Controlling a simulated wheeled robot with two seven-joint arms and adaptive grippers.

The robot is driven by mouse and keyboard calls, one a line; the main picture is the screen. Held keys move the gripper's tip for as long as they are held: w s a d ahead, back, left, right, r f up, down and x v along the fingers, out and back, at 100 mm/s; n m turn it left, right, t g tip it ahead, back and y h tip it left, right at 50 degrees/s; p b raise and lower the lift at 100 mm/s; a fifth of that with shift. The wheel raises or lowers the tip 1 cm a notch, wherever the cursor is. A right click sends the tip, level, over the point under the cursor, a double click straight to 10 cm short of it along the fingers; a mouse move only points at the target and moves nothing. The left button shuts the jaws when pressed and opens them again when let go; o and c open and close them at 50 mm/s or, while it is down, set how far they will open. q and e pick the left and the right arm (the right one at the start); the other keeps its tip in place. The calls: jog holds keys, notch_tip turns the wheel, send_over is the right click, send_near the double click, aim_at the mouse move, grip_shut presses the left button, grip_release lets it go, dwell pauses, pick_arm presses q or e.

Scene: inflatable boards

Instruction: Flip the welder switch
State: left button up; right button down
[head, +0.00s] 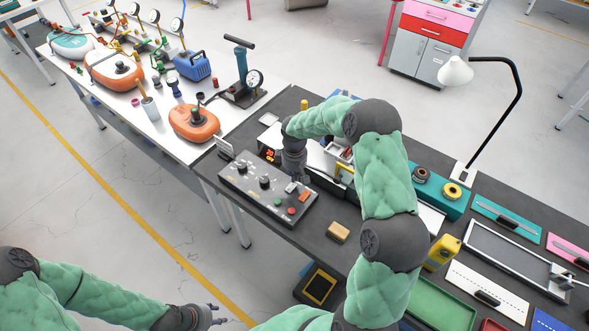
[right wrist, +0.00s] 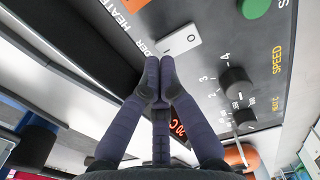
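The grey control panel (head: 240,180) lies on the dark bench. Its white rocker switch (head: 291,187) also shows in the right wrist view (right wrist: 180,42), marked with a circle and a line beside lettering ending in "DER". My right gripper (right wrist: 160,72) has its fingertips together and empty, just short of the switch in that view; I cannot tell whether they touch it.
The panel carries black knobs (head: 265,182), a green button (head: 278,202) and an orange switch (head: 305,196). A red temperature display (head: 269,155) is behind it. A yellow-brown block (head: 338,232) lies in front. A lamp (head: 456,72) stands at the right.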

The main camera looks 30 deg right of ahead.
jog(key=shift+f, duration=0.65)
jog(key=shift+f, duration=0.1)
jog(key=shift+d+f+b, duration=0.1)
jog(key=shift+f+b, duration=0.25)
jog(key=shift+r, duration=0.25)
jog(key=shift+r+p, duration=0.6)
jog(key=shift+r, duration=0.05)
jog(key=shift+r, duration=0.1)
